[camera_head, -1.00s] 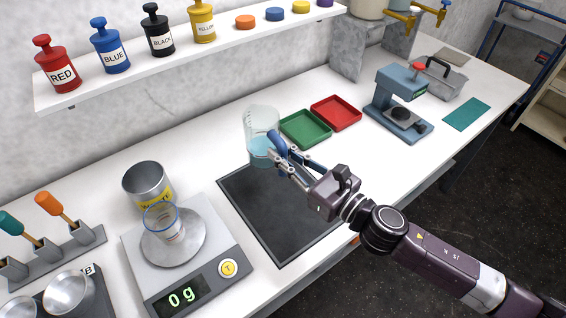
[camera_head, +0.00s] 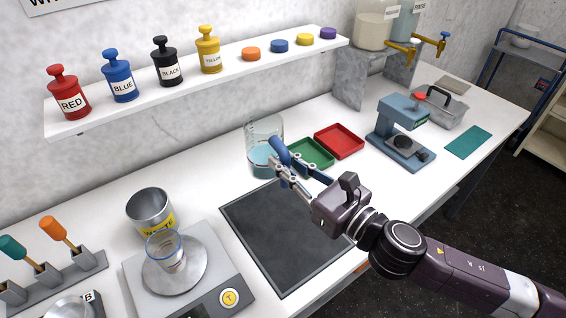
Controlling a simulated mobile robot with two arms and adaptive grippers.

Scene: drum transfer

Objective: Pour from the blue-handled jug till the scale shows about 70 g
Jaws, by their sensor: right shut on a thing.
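The jug (camera_head: 257,137) is clear, with pale blue liquid in its lower part and a blue handle. It looks roughly upright, behind the dark mat. My right gripper (camera_head: 283,160) is shut on the blue handle, on the jug's right side. The frame does not clearly show how far the jug's base is from the table. The scale (camera_head: 137,283) stands at the lower left with a clear cup (camera_head: 167,252) on its round pan. Its display is mostly cut off by the bottom edge and I cannot read it. My left gripper is not in view.
A metal waste tin (camera_head: 148,203) stands just behind the cup. The dark mat (camera_head: 283,235) between jug and scale is bare. Green (camera_head: 325,164) and red (camera_head: 352,150) trays lie right of the jug. A shelf (camera_head: 190,85) with bottles runs along the wall.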

